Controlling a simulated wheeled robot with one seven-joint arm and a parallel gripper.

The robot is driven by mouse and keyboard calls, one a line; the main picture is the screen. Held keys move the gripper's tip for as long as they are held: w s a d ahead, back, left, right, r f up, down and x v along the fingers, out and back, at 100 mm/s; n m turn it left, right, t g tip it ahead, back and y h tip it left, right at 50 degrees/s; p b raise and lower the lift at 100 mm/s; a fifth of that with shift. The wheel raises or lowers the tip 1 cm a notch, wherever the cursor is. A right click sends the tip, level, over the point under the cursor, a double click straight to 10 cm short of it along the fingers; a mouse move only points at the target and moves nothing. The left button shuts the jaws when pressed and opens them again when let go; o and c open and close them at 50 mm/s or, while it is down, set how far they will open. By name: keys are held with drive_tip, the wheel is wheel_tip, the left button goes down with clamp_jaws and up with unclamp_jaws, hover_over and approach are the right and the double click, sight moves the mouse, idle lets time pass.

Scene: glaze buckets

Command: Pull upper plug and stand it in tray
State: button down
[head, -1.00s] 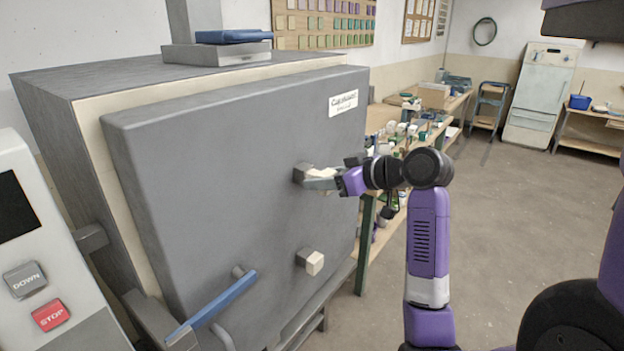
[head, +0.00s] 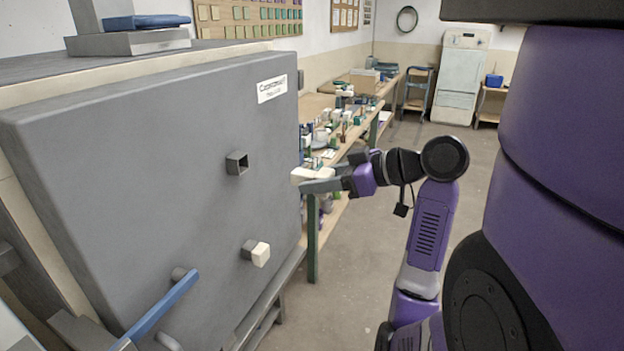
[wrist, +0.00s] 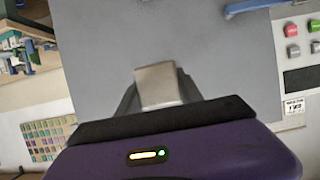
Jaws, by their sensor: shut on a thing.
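The upper plug (head: 308,175), a pale cream block, is out of the kiln door and held in the air to the right of its hole. My gripper (head: 318,184) is shut on it; in the wrist view the plug (wrist: 158,86) sits between my two fingers. The upper hole (head: 237,163) is an empty square grey socket in the grey kiln door (head: 190,110). The lower plug (head: 260,254) still sits in its socket below. I cannot make out the tray in these frames.
A blue door handle (head: 160,305) sticks out at the lower left. A long workbench (head: 345,150) crowded with small pieces runs behind my gripper. A fridge (head: 459,78) and a cart (head: 417,90) stand far back. The floor at right is open.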

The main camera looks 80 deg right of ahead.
drive_tip(key=s+a+p, duration=0.2)
drive_tip(key=s+p, duration=0.2)
drive_tip(key=s, duration=0.4)
drive_tip(key=shift+s, duration=0.15)
idle(1.3)
